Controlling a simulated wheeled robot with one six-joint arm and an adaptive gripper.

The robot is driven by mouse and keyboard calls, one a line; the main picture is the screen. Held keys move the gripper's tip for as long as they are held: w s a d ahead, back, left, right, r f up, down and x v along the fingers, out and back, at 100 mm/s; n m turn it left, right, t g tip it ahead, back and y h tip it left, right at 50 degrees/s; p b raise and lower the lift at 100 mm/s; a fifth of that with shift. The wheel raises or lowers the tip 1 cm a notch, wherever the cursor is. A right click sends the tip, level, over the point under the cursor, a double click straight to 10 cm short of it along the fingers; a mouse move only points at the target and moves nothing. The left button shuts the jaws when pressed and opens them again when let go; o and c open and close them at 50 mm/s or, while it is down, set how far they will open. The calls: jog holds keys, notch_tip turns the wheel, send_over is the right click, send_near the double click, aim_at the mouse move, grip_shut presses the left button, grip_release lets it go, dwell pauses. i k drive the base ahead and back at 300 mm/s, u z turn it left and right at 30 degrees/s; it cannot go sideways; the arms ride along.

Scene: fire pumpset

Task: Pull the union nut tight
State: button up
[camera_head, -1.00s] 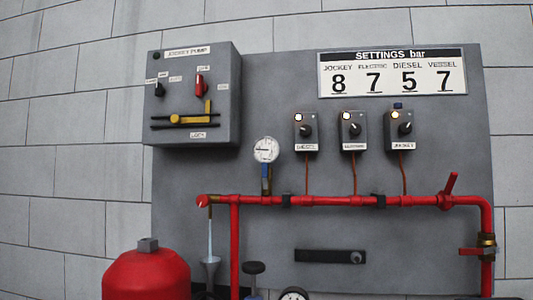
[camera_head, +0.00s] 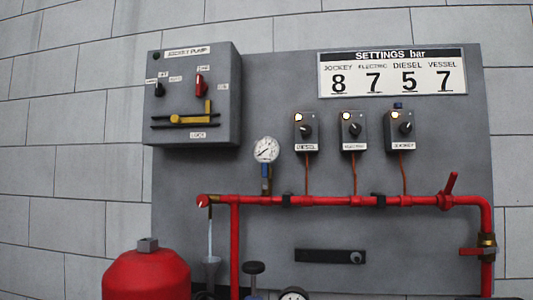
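A brass collar (camera_head: 487,240) sits on the red vertical pipe at the far right of the head view, and looks like the union nut. A red lever handle (camera_head: 471,251) sticks out to the left just below it. Any gap or thread at the collar is too small to make out. My gripper is not in view.
A red horizontal pipe (camera_head: 330,200) crosses the grey panel (camera_head: 400,235), with a raised red lever (camera_head: 451,183) near its right end. A pressure gauge (camera_head: 266,150) stands above the pipe. A thin pale stream (camera_head: 210,238) falls into a grey funnel (camera_head: 211,268). A red tank (camera_head: 146,275) is at lower left.

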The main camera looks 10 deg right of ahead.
aim_at(451, 183)
jog(key=z, duration=1.25)
